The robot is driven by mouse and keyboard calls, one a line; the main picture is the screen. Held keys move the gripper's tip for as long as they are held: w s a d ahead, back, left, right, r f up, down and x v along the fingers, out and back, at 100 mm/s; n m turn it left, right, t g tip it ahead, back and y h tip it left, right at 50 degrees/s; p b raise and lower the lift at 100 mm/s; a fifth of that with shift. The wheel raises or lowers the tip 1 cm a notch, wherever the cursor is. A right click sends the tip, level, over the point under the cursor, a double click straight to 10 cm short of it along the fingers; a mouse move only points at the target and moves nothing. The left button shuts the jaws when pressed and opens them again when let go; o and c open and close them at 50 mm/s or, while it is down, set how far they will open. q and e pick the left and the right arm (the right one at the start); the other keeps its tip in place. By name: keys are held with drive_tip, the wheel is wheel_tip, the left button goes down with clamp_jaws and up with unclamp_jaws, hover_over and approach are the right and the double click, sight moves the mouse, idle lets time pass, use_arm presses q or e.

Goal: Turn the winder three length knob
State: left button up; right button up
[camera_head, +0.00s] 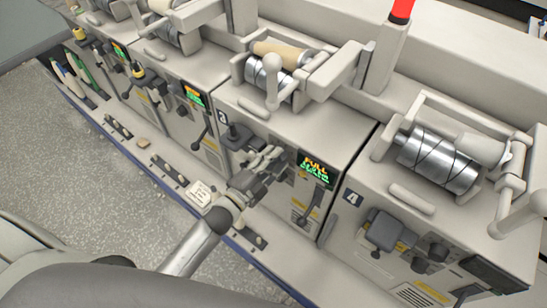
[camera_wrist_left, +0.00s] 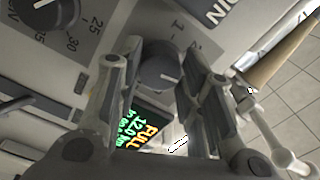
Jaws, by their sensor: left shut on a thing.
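Winder three (camera_head: 285,127), with the number 3 plate, stands mid-picture in the head view. My left gripper (camera_head: 270,160) is at its front panel, just left of the lit display (camera_head: 316,168). In the left wrist view, my left gripper (camera_wrist_left: 160,85) has one finger on each side of a round dark knob (camera_wrist_left: 160,68) with a pale pointer line, and is shut on it. Its scale is partly covered by the fingers. A second knob (camera_wrist_left: 45,12) with a numbered scale sits up left. The display (camera_wrist_left: 146,130) reads FULL with green text. My right gripper is not in view.
Winder four (camera_head: 345,240) stands to the right, with a wound bobbin on top. More winders with displays (camera_head: 195,97) line up to the left. A ledge with small items (camera_head: 200,193) runs along the front; speckled floor (camera_head: 90,190) is clear.

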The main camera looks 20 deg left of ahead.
use_arm(q)
drive_tip(key=shift+n, duration=0.6)
drive_tip(key=shift+f, duration=0.1)
drive_tip(key=o, duration=1)
drive_tip(key=shift+o, duration=0.2)
drive_tip(key=v, duration=1.2)
